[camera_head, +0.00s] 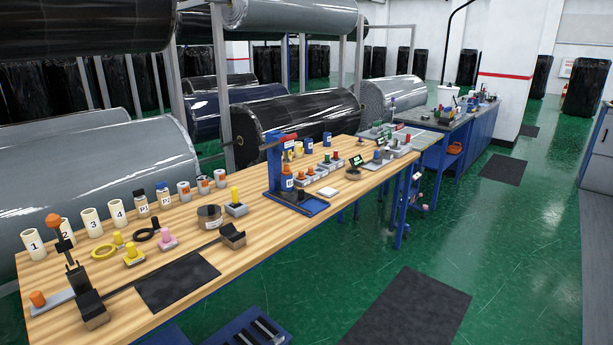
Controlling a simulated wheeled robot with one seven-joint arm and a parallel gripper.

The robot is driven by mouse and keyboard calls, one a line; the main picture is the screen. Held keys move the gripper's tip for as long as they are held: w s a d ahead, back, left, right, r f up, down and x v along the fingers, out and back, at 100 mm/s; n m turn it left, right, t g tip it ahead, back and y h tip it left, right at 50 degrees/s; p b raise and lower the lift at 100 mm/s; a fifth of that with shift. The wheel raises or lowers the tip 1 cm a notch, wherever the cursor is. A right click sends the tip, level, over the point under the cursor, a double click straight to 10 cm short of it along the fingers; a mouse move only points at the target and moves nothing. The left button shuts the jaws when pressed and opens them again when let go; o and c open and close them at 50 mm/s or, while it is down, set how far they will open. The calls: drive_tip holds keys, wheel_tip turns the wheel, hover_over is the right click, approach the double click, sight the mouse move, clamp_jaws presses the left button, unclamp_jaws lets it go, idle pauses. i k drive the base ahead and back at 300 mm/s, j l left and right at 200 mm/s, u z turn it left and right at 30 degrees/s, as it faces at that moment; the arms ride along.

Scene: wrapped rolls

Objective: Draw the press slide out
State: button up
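A blue press (273,170) stands upright on the wooden workbench, right of its middle. It has a red-and-black handle (288,139) at the top and a flat blue base (311,206) reaching toward the bench's front edge. A small light-grey block lies low at the base. At this size I cannot tell which part is the slide or how far out it sits. My gripper is not in view.
The workbench (215,235) carries numbered white cups (91,222), coloured knobs, a dark mat (178,281) and a lever with an orange ball (53,220).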

sight(297, 197)
drive_tip(key=i+l+u, duration=0.15)
drive_tip(key=i+u, duration=0.25)
drive_tip(key=i, duration=0.2)
drive_tip(key=i+l+u, duration=0.4)
drive_tip(key=i, duration=0.2)
drive_tip(key=i+l+u, duration=0.4)
drive_tip(key=i, duration=0.15)
drive_tip(key=i+l+u, duration=0.4)
drive_tip(key=l, duration=0.2)
drive_tip(key=i, duration=0.5)
